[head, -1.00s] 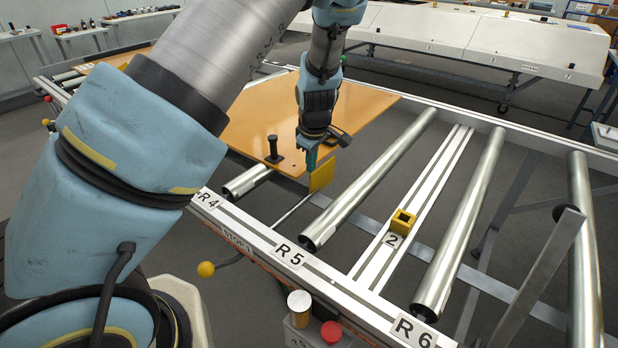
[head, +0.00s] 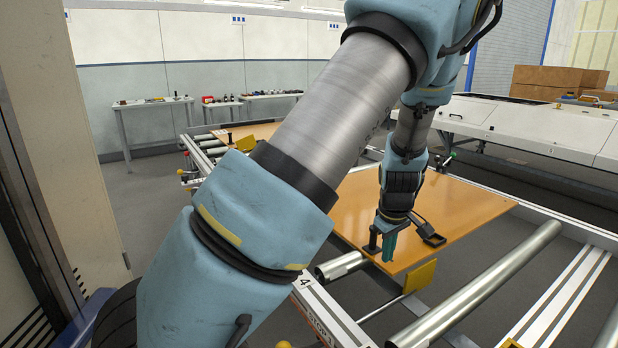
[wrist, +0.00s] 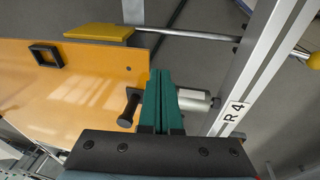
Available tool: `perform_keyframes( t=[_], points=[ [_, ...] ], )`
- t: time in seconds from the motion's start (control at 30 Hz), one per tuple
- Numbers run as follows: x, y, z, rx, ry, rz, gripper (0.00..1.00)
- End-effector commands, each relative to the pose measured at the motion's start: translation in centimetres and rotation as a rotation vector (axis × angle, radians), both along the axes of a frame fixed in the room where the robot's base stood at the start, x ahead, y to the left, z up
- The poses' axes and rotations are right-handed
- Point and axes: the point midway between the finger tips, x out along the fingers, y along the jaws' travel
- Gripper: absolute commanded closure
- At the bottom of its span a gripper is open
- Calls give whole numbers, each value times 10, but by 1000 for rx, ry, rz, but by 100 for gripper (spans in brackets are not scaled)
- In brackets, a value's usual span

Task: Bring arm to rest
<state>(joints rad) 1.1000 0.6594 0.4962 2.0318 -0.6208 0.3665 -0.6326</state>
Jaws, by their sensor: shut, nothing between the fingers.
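My gripper (head: 389,246) hangs down from my arm over the near corner of the orange-brown board, in the middle right of the head view. In the wrist view the green fingers (wrist: 165,88) lie side by side, shut, with nothing between them. They appear close beside a black knob (wrist: 129,107) that stands on the board. How far above the board the fingertips are, I cannot tell.
The board (head: 352,210) lies on the roller frame. A yellow plate (head: 420,277) stands at its near edge, beside a bare metal roller (head: 480,287). The label R 4 (wrist: 233,118) marks the frame rail. A long white bench (head: 530,130) stands behind at the right.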

Motion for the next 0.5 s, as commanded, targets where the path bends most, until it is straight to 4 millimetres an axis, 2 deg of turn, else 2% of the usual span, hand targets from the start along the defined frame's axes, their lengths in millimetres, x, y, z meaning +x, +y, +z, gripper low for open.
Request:
perform_keyframes(
  t=[0.03,0.1,0.27,0.5],
  points=[
    [3,26,9,-3,19,-8,100],
    [0,59,20,1,40,-50,100],
    [-15,126,44,10,71,-165,100],
    [-53,216,79,50,61,-361,100]
  ],
)
